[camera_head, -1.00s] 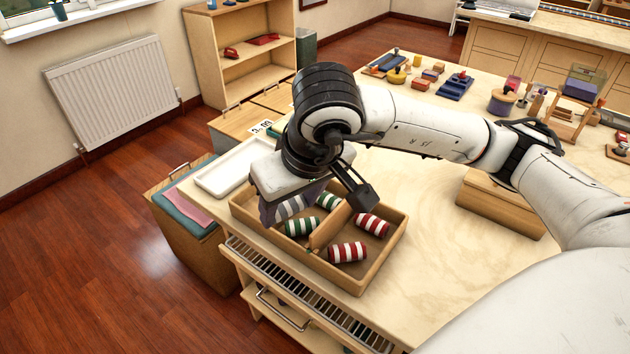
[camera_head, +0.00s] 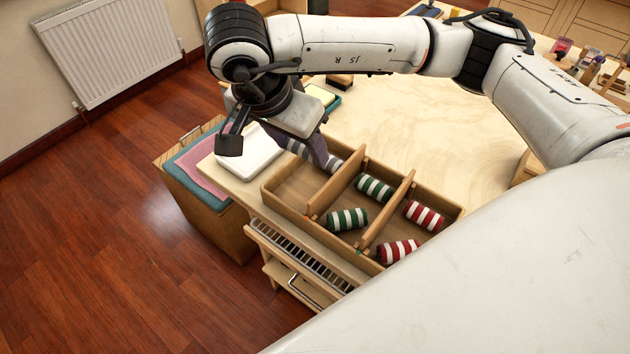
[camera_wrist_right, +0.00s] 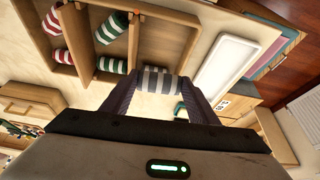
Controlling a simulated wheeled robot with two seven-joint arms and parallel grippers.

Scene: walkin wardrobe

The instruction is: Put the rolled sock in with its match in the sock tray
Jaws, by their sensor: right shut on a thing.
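The sock tray (camera_head: 442,204) is a wooden box with three compartments. Two green-and-white rolls (camera_head: 347,219) lie in the middle one and two red-and-white rolls (camera_head: 398,250) in the right one. My right gripper (camera_head: 306,152) is shut on a grey-and-white rolled sock (camera_head: 295,147); the wrist view shows this sock (camera_wrist_right: 158,80) between the fingers, by the tray's far edge. The rest of that compartment is bare. My left gripper is not in view.
A white shallow tray (camera_head: 250,152) lies left of the sock tray. Wooden dividers (camera_head: 337,189) stand up between the compartments.

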